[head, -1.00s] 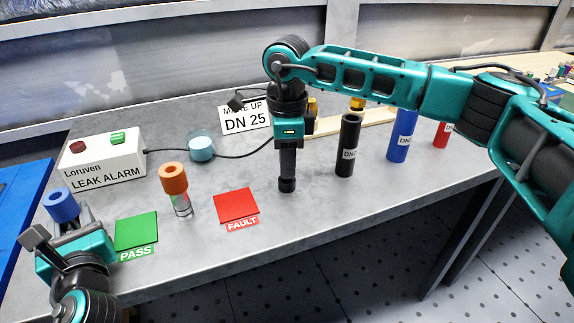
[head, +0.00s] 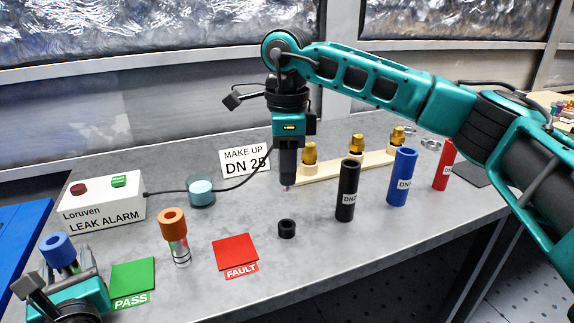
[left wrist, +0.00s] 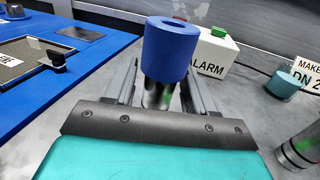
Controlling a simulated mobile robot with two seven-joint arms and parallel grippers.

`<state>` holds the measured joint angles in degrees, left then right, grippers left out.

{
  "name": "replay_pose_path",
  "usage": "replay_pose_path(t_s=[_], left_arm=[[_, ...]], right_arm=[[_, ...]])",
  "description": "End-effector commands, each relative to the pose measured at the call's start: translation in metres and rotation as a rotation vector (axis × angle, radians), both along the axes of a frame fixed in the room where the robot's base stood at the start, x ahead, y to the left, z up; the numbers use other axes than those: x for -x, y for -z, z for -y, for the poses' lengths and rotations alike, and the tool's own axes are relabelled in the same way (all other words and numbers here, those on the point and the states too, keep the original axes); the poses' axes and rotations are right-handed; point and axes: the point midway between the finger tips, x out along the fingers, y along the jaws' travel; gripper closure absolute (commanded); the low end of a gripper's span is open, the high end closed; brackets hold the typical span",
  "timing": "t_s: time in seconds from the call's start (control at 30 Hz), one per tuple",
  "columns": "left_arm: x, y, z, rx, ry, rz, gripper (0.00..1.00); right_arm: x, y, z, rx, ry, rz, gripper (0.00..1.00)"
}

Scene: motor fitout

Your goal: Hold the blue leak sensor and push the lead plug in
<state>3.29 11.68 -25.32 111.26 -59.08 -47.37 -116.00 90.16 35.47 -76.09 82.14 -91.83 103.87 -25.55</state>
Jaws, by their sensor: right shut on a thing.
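The blue leak sensor (head: 57,250) stands upright at the far left of the bench, with a blue collar over a metallic body. In the left wrist view the sensor (left wrist: 168,50) is between the two fingers of my left gripper (left wrist: 160,90), with narrow gaps beside its body. My left gripper in the head view (head: 68,272) looks open around it. My right gripper (head: 286,180) points down above the bench, shut on what looks like the lead plug (head: 286,189), mostly hidden. The black lead (head: 240,184) runs from the leak alarm box (head: 102,203) towards it.
A black ring (head: 287,229) stands below my right gripper. An orange-collared sensor (head: 174,235) stands between the green PASS pad (head: 133,276) and the red FAULT pad (head: 236,252). Black (head: 347,195), blue (head: 401,180) and red (head: 443,165) cylinders and a rack of brass fittings stand right.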

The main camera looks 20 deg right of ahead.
Motion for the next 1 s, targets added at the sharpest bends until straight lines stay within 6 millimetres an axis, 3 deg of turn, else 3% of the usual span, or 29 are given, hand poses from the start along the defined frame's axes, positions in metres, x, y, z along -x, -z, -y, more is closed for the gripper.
replay_pose_path(t_s=[0.1, 0.47, 1.0], left_arm=[[0.000, 0.000, 0.000, 0.000, 0.000, 0.000, 0.33], [0.008, 0.001, 0.002, 0.000, 0.002, -0.001, 0.33], [0.104, 0.001, 0.028, 0.000, 0.001, -0.002, 0.33]], right_arm=[[0.000, 0.000, 0.000, 0.000, 0.000, 0.000, 0.98], [0.000, 0.000, 0.000, 0.000, 0.000, 0.000, 0.98], [0.000, 0.000, 0.000, 0.000, 0.000, 0.000, 0.98]])
